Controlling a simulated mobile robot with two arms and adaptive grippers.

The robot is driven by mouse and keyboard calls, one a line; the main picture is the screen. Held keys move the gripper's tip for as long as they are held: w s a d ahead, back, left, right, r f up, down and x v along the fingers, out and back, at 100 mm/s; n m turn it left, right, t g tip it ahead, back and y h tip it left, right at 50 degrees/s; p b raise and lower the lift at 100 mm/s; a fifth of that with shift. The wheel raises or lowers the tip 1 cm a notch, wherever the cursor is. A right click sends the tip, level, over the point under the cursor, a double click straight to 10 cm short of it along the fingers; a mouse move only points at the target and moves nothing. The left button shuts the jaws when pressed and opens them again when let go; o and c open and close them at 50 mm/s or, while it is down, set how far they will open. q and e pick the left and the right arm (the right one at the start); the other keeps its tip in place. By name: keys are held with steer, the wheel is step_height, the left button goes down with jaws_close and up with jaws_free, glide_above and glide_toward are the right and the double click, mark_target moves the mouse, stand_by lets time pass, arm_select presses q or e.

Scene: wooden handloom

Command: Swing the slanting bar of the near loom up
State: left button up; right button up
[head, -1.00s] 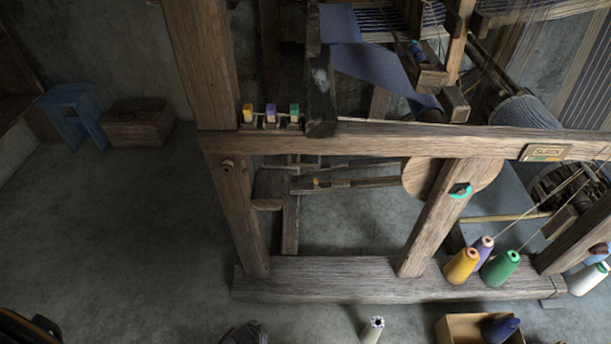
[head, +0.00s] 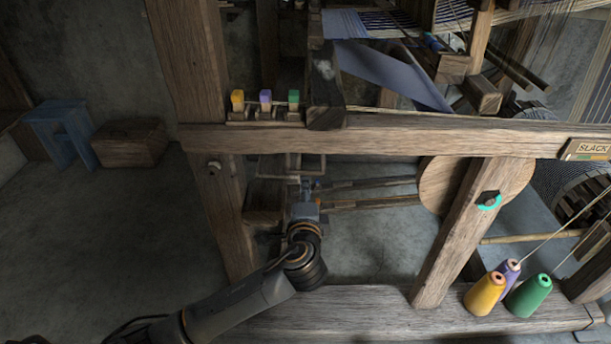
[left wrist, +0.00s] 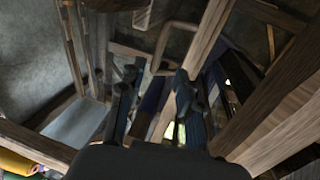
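Under the near loom's long beam (head: 400,139), two thin wooden bars (head: 365,203) run at a slight slant to a round wooden disc (head: 437,182). A thicker leaning post (head: 452,235) with a teal ring stands in front of the disc. I cannot tell for sure which is the slanting bar. My left gripper (head: 308,188) is under the beam at the thin bars' left ends, beside a bent rod (head: 292,177). In the left wrist view, its fingers (left wrist: 155,95) are apart, with a bent rod (left wrist: 178,25) beyond them; contact is unclear. My right gripper is out of view.
Yellow, purple and green thread cones (head: 528,296) stand on the loom's base beam (head: 370,305). Three small coloured blocks (head: 265,98) sit above the long beam. A blue stool (head: 62,128) and a wooden box (head: 130,143) stand left, with free floor in front.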

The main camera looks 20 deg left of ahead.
mark_target(306, 173)
arm_select(q)
steer(key=b+x, duration=0.1)
steer(key=x, duration=0.9)
steer(key=shift+f+b, duration=0.1)
steer(key=shift+b, duration=0.3)
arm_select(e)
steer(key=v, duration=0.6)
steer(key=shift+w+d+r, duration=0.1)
arm_select(q)
jaws_close()
